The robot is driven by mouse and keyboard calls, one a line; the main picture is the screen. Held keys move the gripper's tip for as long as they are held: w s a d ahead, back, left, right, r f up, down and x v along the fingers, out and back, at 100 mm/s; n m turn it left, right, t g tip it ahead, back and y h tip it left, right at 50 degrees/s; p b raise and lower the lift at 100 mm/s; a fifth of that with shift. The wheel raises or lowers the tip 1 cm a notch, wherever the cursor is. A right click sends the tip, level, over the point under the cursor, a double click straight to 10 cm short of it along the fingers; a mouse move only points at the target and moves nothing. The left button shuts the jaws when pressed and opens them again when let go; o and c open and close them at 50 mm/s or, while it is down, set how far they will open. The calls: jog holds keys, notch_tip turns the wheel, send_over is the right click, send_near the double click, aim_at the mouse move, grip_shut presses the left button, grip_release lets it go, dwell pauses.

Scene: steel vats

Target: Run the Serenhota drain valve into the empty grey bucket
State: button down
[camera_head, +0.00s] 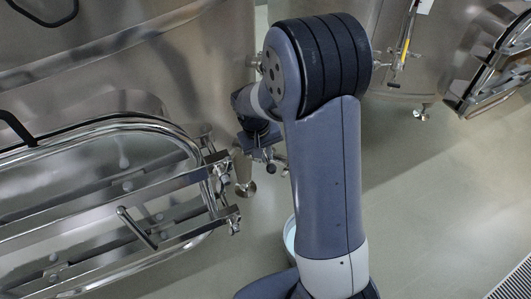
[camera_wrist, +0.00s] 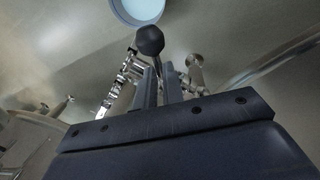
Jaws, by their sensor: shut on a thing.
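My gripper (camera_wrist: 160,84) is shut on the drain valve's lever, whose black ball knob (camera_wrist: 149,40) sticks out just past the fingertips in the wrist view. In the head view my gripper (camera_head: 262,152) is low by the steel vat (camera_head: 190,60), partly behind my arm. A round bucket with a grey-blue rim (camera_wrist: 115,14) and a pale blue inside shows at the top of the wrist view. In the head view only a sliver of the bucket (camera_head: 289,236) shows on the floor, left of my arm. I cannot make out a stream or a vat name.
The vat's open oval manway door (camera_head: 110,200) with steel bars and a handle fills the lower left of the head view. A second vat (camera_head: 440,50) with a level gauge stands at the right. The floor (camera_head: 440,210) right of my arm is clear up to a grate (camera_head: 512,284).

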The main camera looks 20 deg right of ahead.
jog(key=shift+a, duration=0.1)
dwell(0.3)
jog(key=w+a+m+g, duration=0.1)
jog(key=w+a+m, duration=0.1)
jog(key=a+m, duration=0.4)
jog(key=shift+w+a+m+g+y+p, duration=0.2)
jog(key=shift+w+m+g+y+p, duration=0.2)
jog(key=shift+m, duration=1.1)
jog(key=shift+r, duration=0.1)
jog(key=c, duration=1.5)
grip_release()
notch_tip(320, 180, up, 10)
jog(key=shift+f+p, duration=0.1)
jog(key=shift+p, duration=0.2)
